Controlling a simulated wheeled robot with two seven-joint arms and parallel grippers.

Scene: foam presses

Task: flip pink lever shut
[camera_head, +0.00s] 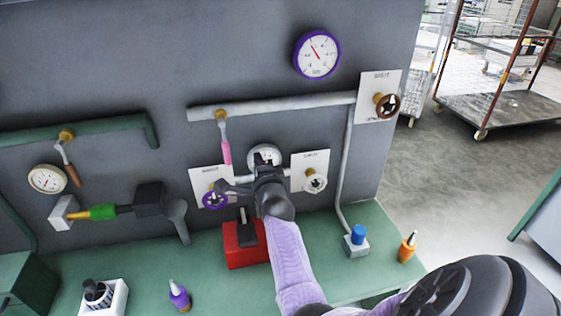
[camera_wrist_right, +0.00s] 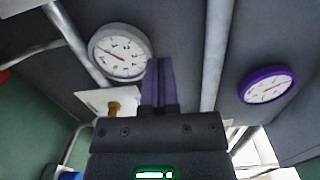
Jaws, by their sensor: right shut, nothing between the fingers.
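The pink lever (camera_head: 225,150) hangs from a brass valve (camera_head: 221,115) on the grey horizontal pipe (camera_head: 280,105) in the head view. It points down, roughly across the pipe. My right gripper (camera_head: 222,187) is just below the lever's lower end, with its fingers pointing left near the purple knob (camera_head: 215,201). A small gap seems to separate it from the lever, though depth is hard to judge. In the right wrist view its fingers (camera_wrist_right: 158,82) are together and empty. The lever is not visible in that view. My left gripper is not in view.
A white gauge (camera_head: 265,154) sits behind my right wrist, and a purple-rimmed gauge (camera_head: 317,53) is higher up. A red box (camera_head: 243,258) stands on the green bench (camera_head: 215,290) below. A second lever (camera_head: 69,163) hangs from the green pipe at left.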

